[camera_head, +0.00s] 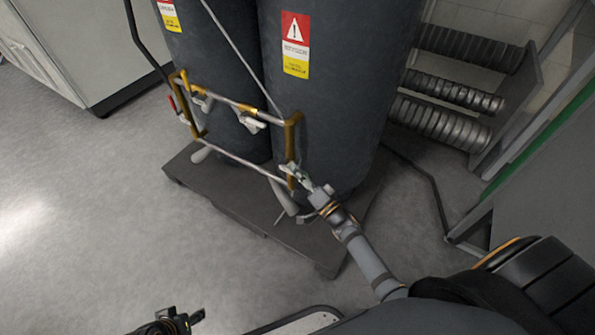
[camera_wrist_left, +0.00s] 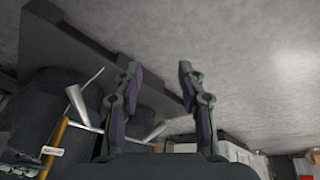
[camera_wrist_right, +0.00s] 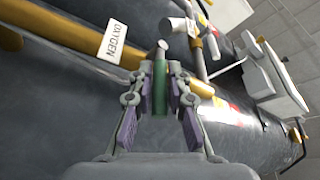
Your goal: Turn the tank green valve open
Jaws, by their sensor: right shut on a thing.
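Two tall dark grey tanks stand side by side, a left tank (camera_head: 220,75) and a right tank (camera_head: 340,110). Brass and silver piping (camera_head: 230,104) runs across their fronts. My right gripper (camera_head: 297,176) is at the lower brass pipe on the right tank. In the right wrist view, the green valve handle (camera_wrist_right: 160,92) lies between the fingers of my right gripper (camera_wrist_right: 158,78), which are shut on it. An "OXYGEN" tag (camera_wrist_right: 116,41) hangs beside it. My left gripper (camera_head: 180,320) is low at the bottom edge, away from the tanks; its fingers (camera_wrist_left: 160,75) are apart and empty.
The tanks stand on a dark pallet (camera_head: 225,204). A red-handled valve (camera_head: 172,103) is on the left pipe. Ribbed cylinders (camera_head: 450,92) lie in a rack at the right. A grey cabinet (camera_head: 85,45) stands upper left. The floor on the left is clear.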

